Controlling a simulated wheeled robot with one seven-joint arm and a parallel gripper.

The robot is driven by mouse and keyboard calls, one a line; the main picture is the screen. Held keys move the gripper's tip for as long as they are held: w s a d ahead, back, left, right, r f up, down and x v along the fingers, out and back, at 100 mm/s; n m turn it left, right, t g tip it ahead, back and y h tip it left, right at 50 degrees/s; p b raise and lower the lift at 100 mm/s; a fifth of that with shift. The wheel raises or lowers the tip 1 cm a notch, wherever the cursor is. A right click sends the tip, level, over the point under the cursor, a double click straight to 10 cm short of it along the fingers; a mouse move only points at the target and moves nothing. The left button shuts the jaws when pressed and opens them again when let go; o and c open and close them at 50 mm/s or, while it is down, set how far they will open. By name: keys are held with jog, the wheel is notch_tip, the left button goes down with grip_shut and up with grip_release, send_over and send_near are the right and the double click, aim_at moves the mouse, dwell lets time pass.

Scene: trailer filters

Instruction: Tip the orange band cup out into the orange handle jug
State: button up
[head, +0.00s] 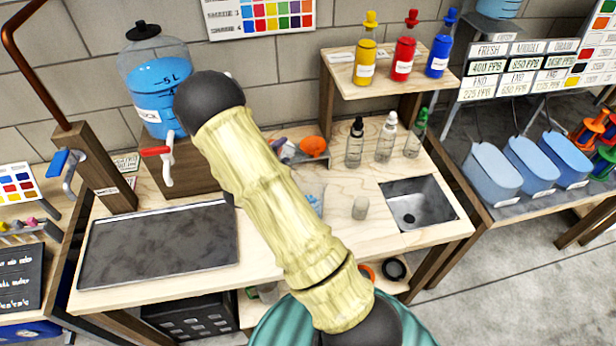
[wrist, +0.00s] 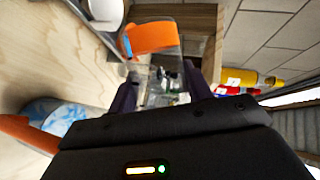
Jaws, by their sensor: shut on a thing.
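The orange band cup (wrist: 152,38) is clear, with a wide orange band, and sits between the two dark fingers of my gripper (wrist: 160,92) in the wrist view. My gripper is shut on it. The cup appears tipped well over on its side relative to the bench; I cannot make out its contents. The orange handle jug (wrist: 62,109) is partly in view at the lower left, with its orange handle and blue patterned contents. My gripper's body covers the rest of it. In the head view my arm hides my gripper.
A water dispenser (head: 155,85) stands behind on the left. A raised shelf (head: 385,68) holds yellow, red and blue bottles.

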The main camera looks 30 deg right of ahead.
jog(key=shift+w+p, duration=0.15)
jog(key=shift+p, duration=0.2)
jog(key=shift+r+n+g+p, duration=0.15)
jog(key=shift+n+g+p, duration=0.35)
jog(key=shift+n+p, duration=0.25)
jog(key=shift+f+n, duration=0.55)
jog(key=shift+s+r+n+g+p, duration=0.25)
jog(key=shift+n+g+p, duration=0.4)
jog(key=shift+p, duration=0.55)
jog(key=shift+r+n+g+p, duration=0.15)
jog(key=shift+n+g+p, duration=0.35)
jog(key=shift+p, duration=0.5)
jog(key=shift+w+a+f+n+g+p, duration=0.1)
jog(key=shift+w+f+n+g+p, duration=0.3)
jog(key=shift+f+n, duration=0.2)
jog(key=shift+w+a+f+n+g+p, duration=0.1)
jog(key=shift+w+f+n+g+p, duration=0.3)
jog(key=shift+n, duration=0.25)
notch_tip(320, 180, down, 8)
jog(key=n+g+h+b, duration=0.1)
jog(key=n+g+b, duration=0.1)
jog(key=b, duration=0.3)
jog(key=shift+w+r+n, duration=0.2)
jog(key=shift+w+n, duration=0.1)
jog(key=shift+w, duration=0.15)
